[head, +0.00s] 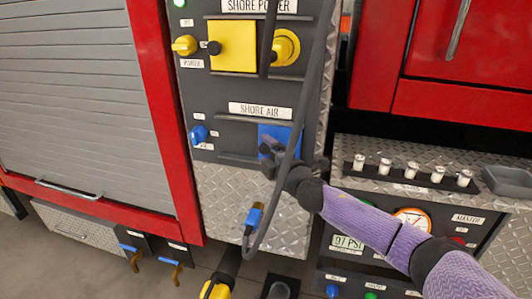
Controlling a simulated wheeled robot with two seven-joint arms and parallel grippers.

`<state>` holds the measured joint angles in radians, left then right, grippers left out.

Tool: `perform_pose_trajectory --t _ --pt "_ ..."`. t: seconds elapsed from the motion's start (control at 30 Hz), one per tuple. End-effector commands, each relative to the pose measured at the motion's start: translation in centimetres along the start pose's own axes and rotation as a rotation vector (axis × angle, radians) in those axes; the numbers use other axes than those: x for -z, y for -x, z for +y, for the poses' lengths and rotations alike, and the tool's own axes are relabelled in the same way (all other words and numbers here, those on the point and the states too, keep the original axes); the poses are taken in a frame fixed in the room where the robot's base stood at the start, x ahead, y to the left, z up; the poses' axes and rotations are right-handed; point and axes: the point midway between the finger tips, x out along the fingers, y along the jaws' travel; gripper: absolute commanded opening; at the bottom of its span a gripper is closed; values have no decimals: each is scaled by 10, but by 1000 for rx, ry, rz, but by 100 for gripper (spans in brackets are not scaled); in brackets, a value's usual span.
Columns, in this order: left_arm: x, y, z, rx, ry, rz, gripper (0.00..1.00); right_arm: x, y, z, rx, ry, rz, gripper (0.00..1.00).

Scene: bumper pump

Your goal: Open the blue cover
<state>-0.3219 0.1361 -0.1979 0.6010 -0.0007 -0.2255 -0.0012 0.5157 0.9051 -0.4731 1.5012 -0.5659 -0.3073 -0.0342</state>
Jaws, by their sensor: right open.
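The blue cover (279,131) is a square blue plate on the dark panel, below and right of the SHORE AIR label (260,109). My right gripper (266,150) is at the lower part of the blue cover, its arm coming in from the right. It is open, and its dark fingers hide the lower part of the cover. I cannot tell whether the fingers touch it. A grey cable also passes in front of the cover's right side. The cover appears to lie flat against the panel.
A blue knob (199,134) sits left of the cover. Above are a yellow cover (233,46) and a yellow round socket (286,47). The grey cable (294,140) hangs down to a blue plug (254,216). At right is a gauge panel (470,228) with several white-topped switches.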

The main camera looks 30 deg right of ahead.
Motion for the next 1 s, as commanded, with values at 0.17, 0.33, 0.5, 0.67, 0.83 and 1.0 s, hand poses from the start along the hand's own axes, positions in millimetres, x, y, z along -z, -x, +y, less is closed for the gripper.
perform_pose_trajectory --t 0.17,0.33,0.5,0.67,0.83,1.0 --pt "3 -1 -3 4 1 4 59 0 -5 0 0 0 1 77" --pt "6 -1 -4 6 1 9 59 0 -5 0 0 -1 1 77" --pt "6 -1 -4 6 0 9 59 0 -5 0 0 -1 1 43" --pt "6 -1 -4 6 -1 8 59 0 -5 0 0 -1 0 9" --pt "2 -1 -3 4 -3 3 59 0 -5 0 1 -1 0 0" --pt "-2 -1 -2 2 -4 -5 59 0 -5 0 1 -1 0 0"
